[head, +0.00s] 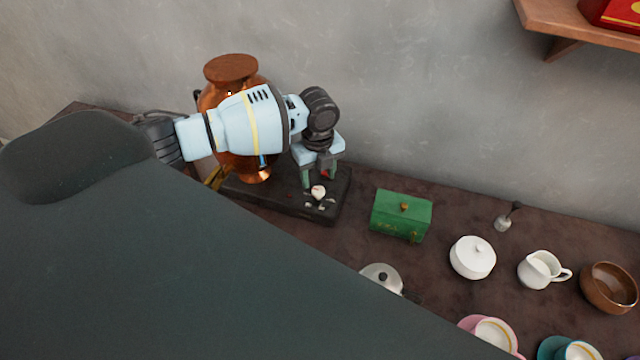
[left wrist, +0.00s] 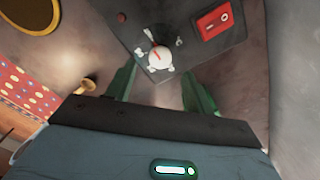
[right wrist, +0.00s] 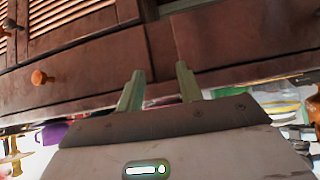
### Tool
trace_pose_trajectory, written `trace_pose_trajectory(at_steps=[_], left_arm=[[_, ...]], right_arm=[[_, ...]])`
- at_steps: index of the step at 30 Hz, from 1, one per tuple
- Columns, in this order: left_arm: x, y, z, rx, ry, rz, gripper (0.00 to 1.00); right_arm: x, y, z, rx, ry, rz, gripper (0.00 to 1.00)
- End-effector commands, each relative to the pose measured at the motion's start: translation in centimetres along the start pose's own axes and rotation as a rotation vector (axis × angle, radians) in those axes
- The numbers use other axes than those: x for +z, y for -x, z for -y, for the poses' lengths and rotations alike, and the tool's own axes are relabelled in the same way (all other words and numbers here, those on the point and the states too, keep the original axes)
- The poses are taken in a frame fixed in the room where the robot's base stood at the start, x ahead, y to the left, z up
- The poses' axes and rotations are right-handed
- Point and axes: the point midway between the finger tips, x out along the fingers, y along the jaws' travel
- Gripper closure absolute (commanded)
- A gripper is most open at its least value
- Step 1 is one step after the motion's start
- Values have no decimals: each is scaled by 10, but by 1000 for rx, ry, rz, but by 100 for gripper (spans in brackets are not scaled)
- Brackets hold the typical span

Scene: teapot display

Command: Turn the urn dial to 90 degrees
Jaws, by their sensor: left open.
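The copper urn (head: 232,90) stands on a black base (head: 270,203) at the back left of the counter, partly hidden by my left arm. The urn dial (head: 318,192) is a white knob on the base; it also shows in the left wrist view (left wrist: 160,57) with a red pointer line and white marks around it. My left gripper (head: 318,180) is above the dial, pointing down. In the left wrist view its fingers are open, with the dial ahead, between and beyond the fingertips. My right gripper (right wrist: 158,85) is open and empty, facing wooden drawer fronts.
A red switch (left wrist: 217,22) sits beside the dial on the base. A green box (head: 401,214), a white lidded pot (head: 472,258), a white jug (head: 541,269) and a brown bowl (head: 609,287) stand to the right. A wall shelf (head: 570,25) is at upper right.

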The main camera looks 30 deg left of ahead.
Motion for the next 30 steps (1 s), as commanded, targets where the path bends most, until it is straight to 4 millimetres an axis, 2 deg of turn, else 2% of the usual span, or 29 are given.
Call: trace_pose_trajectory(at_steps=[1,7,12,20,23,30], left_arm=[[-1,-17,-2,10,0,-6,47],[-1,-42,-2,8,1,-6,47],[0,-49,-1,4,1,-3,47],[0,-47,0,0,1,-1,47],[0,-47,0,0,1,-1,57],[0,-47,0,0,1,-1,89]], right_arm=[[10,-2,2,-3,-4,20,64],[25,-3,6,-9,-16,48,64],[27,-3,9,-12,-23,51,64],[26,-3,10,-12,-27,50,64],[26,-3,10,-12,-27,50,64],[27,-3,9,-12,-26,52,64]])
